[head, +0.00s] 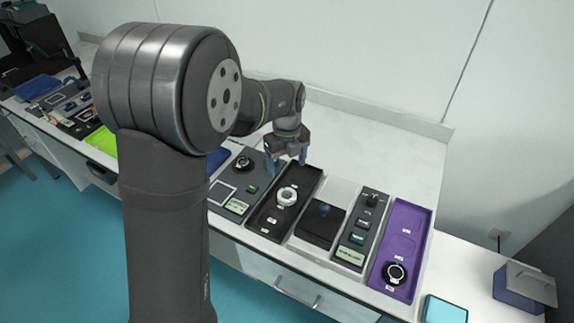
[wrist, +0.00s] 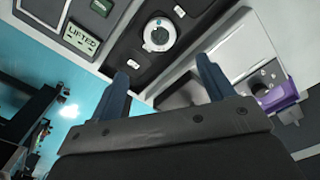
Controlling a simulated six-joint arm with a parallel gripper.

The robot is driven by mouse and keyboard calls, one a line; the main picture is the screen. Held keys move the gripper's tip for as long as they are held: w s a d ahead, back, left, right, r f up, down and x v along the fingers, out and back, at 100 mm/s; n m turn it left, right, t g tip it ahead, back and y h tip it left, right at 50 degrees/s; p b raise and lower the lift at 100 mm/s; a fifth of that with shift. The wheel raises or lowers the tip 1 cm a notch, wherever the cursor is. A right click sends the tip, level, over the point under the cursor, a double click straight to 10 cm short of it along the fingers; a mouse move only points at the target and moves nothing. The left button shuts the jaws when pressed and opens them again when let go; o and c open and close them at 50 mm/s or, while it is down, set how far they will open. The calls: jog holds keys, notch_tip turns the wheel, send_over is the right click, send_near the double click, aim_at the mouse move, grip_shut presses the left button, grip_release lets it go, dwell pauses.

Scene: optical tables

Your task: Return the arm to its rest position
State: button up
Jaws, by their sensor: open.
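My gripper (head: 287,164) hangs above the far end of a black tray (head: 264,224) on the bench, with its two blue-grey fingers spread and nothing between them. A white ring-shaped part (head: 287,197) sits in that black tray, below and in front of the fingers. In the wrist view my open gripper (wrist: 168,84) shows both fingers apart, and the white ring part (wrist: 159,34) lies beyond them. My arm is stretched out over the bench, and its large upper link covers part of the bench's left side in the head view.
Right of the black tray are a black box (head: 320,222), a grey control panel (head: 361,229) and a purple tray (head: 414,231) holding a round part (head: 396,272). A grey panel (head: 236,185) lies to the left. The bench behind (head: 385,155) is clear up to the wall.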

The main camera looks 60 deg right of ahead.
aim_at(287, 195)
jog(key=shift+f, duration=0.1)
notch_tip(287, 195, down, 12)
jog(key=shift+f, duration=0.15)
notch_tip(287, 195, up, 3)
jog(key=shift+f, duration=0.1)
jog(key=shift+r, duration=0.55)
